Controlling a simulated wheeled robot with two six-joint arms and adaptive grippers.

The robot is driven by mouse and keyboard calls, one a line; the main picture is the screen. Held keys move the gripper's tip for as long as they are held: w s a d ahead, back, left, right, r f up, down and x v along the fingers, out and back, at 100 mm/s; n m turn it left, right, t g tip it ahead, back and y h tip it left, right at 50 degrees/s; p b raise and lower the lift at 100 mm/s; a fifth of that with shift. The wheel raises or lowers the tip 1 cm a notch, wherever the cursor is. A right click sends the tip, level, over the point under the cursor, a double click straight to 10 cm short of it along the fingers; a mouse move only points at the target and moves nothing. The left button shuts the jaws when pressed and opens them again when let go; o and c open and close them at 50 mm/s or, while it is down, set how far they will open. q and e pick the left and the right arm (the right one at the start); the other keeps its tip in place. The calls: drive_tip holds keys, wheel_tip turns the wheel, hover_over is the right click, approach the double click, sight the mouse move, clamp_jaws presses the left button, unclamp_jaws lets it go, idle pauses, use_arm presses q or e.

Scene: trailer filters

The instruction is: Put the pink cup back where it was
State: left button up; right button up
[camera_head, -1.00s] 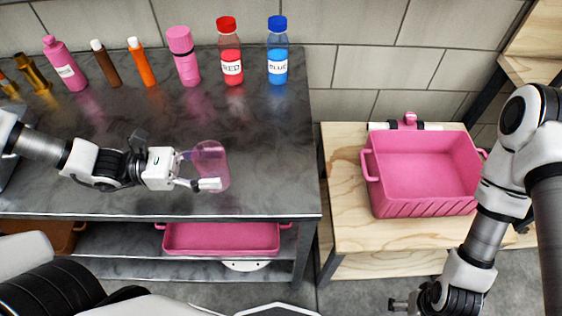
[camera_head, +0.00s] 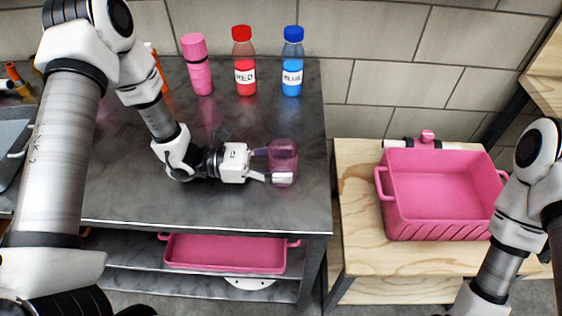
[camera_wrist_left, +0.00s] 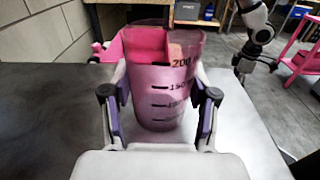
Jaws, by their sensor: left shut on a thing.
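The pink cup (camera_head: 284,157) is translucent and stands upright at the right part of the dark metal table (camera_head: 215,203). My left gripper (camera_head: 270,164) reaches it from the left and is shut on its sides. In the left wrist view the cup (camera_wrist_left: 163,100) sits between both fingers (camera_wrist_left: 160,105), with dark measuring marks facing the camera. Whether its base touches the tabletop is hard to tell. My right gripper is out of view; only part of that arm shows at the right edge.
A pink bottle (camera_head: 197,68), a red-labelled bottle (camera_head: 243,65) and a blue-labelled bottle (camera_head: 292,65) stand along the back of the table. A pink crate (camera_head: 440,195) stands on a wooden table (camera_head: 358,240) to the right. Another pink tray (camera_head: 225,255) is on the shelf below.

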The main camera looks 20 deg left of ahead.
use_arm(q)
drive_tip(key=shift+d+f+b, duration=0.1)
drive_tip(key=shift+f+b, duration=0.05)
drive_tip(key=shift+b, duration=0.15)
drive_tip(key=o, duration=1.3)
drive_tip(key=shift+r+p, duration=0.3)
drive_tip(key=shift+p, duration=0.05)
drive_tip(key=p+v, duration=0.1)
drive_tip(key=v, duration=1)
drive_tip(key=shift+a, duration=0.3)
drive_tip(key=shift+s+a, duration=0.2)
drive_tip(key=shift+a, duration=0.05)
